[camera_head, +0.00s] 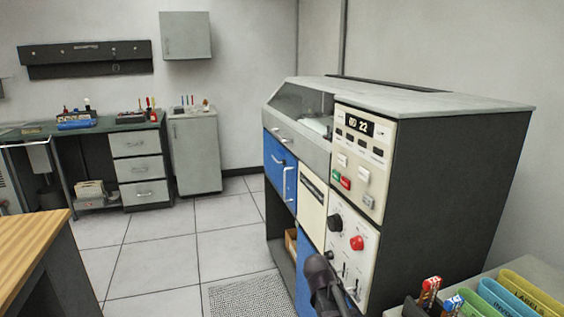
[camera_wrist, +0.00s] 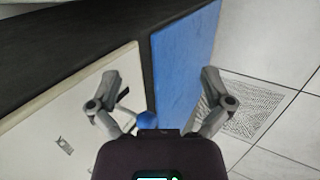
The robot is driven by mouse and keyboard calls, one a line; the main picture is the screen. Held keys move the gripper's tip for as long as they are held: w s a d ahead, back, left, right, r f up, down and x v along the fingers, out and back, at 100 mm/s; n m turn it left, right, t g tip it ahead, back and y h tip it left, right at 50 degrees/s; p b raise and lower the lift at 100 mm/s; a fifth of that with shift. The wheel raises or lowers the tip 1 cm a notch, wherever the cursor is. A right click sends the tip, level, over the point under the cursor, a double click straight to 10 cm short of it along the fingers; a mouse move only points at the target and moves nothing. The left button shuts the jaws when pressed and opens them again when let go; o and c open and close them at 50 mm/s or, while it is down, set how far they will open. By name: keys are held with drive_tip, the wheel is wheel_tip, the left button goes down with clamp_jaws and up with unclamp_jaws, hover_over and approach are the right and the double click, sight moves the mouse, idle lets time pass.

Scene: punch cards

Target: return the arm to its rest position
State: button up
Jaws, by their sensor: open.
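My gripper (camera_wrist: 162,85) shows in the wrist view with its two grey fingers spread wide apart. No object is held between them. Beyond the fingers are the cream panel and blue panel (camera_wrist: 184,70) of the card machine. A small blue round part (camera_wrist: 147,120) shows near the left finger; I cannot tell what it belongs to. In the head view a dark part of my arm shows at the bottom centre, in front of the lower front of the card machine (camera_head: 455,190). The rest of my arm is out of view.
A wooden table (camera_head: 30,255) stands at the left front. Folders (camera_head: 525,295) and markers are at the lower right. A grey floor mat (camera_head: 250,297) lies beside the machine. A bench with drawers (camera_head: 138,170) and a grey cabinet (camera_head: 196,150) stand behind. The tiled floor between is clear.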

drive_tip(key=s+a+f+m+y, duration=0.2)
drive_tip(key=s+m+y, duration=0.3)
drive_tip(key=s, duration=0.4)
wheel_tip(320, 180, up, 19)
drive_tip(key=n+y+p, duration=0.1)
drive_tip(key=p, duration=1.8)
drive_tip(key=shift+d+f, duration=0.15)
